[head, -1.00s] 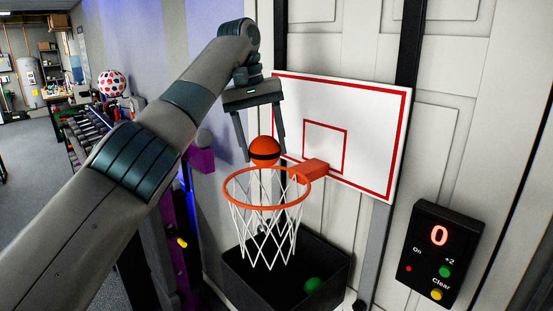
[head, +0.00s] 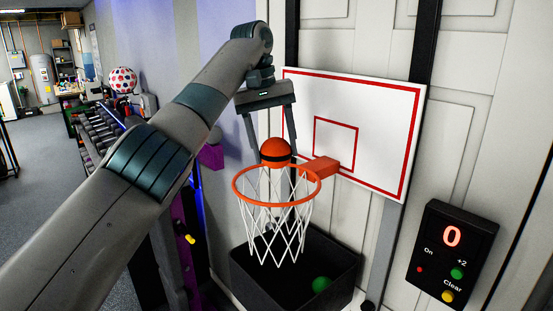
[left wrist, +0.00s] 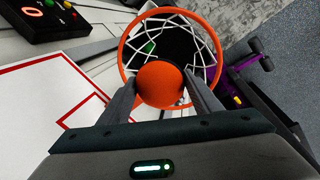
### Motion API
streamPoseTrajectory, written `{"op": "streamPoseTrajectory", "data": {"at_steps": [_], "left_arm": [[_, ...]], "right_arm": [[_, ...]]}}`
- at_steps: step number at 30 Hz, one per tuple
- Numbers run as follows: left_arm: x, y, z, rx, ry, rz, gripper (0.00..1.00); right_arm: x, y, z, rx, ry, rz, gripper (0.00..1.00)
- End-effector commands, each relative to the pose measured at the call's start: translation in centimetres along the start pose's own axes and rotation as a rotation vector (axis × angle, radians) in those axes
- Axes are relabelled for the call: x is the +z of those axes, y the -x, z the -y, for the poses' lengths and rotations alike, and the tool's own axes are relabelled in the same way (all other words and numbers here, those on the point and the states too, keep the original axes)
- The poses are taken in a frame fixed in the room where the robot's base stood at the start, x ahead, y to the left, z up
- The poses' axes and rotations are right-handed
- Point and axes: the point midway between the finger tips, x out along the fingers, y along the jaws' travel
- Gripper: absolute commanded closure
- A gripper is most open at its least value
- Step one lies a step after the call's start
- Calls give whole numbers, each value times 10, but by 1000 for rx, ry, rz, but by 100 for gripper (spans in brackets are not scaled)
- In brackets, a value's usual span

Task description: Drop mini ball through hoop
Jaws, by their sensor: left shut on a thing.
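An orange mini ball with a dark band (head: 275,152) is between the fingers of my left gripper (head: 274,150), which is shut on it. The orange hoop (head: 237,187) with a white net sticks out from a white backboard with red lines (head: 391,117). In the head view the ball is at the back part of the rim, just above it. In the left wrist view the ball (left wrist: 160,84) shows against the hoop opening, over the lower part of the ring (left wrist: 124,62). My right gripper is not in view.
A black bin (head: 245,272) stands below the net with a green ball (head: 321,284) in it. A black score box (head: 452,256) reading 0 hangs at the right. A dumbbell rack (head: 97,130) stands behind my left arm.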

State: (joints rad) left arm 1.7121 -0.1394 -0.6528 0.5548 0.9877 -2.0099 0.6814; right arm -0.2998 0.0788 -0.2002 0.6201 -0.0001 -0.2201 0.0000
Motion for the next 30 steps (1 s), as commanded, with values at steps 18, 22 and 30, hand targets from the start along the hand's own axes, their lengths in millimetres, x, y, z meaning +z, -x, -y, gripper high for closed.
{"op": "streamPoseTrajectory", "data": {"at_steps": [18, 22, 30], "left_arm": [[0, -8, 0, 0, 0, 0, 63], [0, -8, 0, 0, 0, 0, 63], [0, -8, 0, 0, 1, 0, 20]], "right_arm": [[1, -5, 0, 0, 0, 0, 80], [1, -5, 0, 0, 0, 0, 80], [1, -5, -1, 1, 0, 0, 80]]}}
